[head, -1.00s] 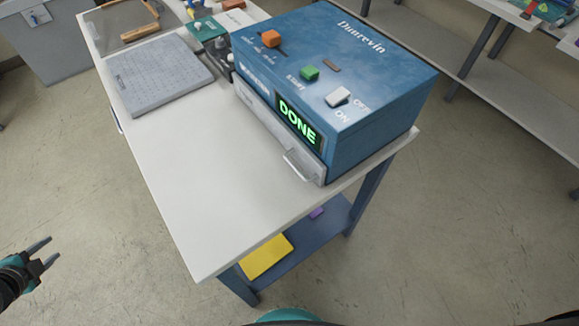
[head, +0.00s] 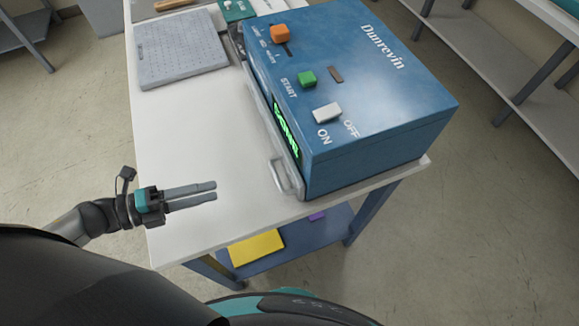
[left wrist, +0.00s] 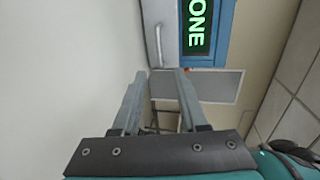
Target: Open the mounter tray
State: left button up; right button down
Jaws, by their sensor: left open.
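The blue mounter (head: 385,105) stands on the white table, with a lit green display on its front. The tray's pale front panel (head: 262,115) runs along the machine's lower front and looks shut. Its grey bar handle (head: 283,180) sticks out near the front corner. My left gripper (head: 214,191) is open and empty, over the table's front left part, left of the handle and apart from it. In the left wrist view the open fingers (left wrist: 160,72) point toward the handle (left wrist: 159,45) and the machine front. My right gripper is not in view.
The white table top (head: 190,130) is clear between the gripper and the machine. A grey grid board (head: 182,50) lies at the back left. The lower shelf holds a yellow item (head: 256,247). Shelving (head: 500,75) stands at right beyond open floor.

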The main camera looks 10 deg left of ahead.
pick_arm(q)
jog(key=shift+w+d, duration=0.2)
jog(key=shift+d, duration=0.05)
jog(key=x, duration=1.4)
jog(key=shift+f, duration=0.2)
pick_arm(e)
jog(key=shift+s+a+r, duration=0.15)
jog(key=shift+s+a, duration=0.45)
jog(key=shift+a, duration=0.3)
pick_arm(q)
jog(key=shift+a, duration=0.1)
grip_shut()
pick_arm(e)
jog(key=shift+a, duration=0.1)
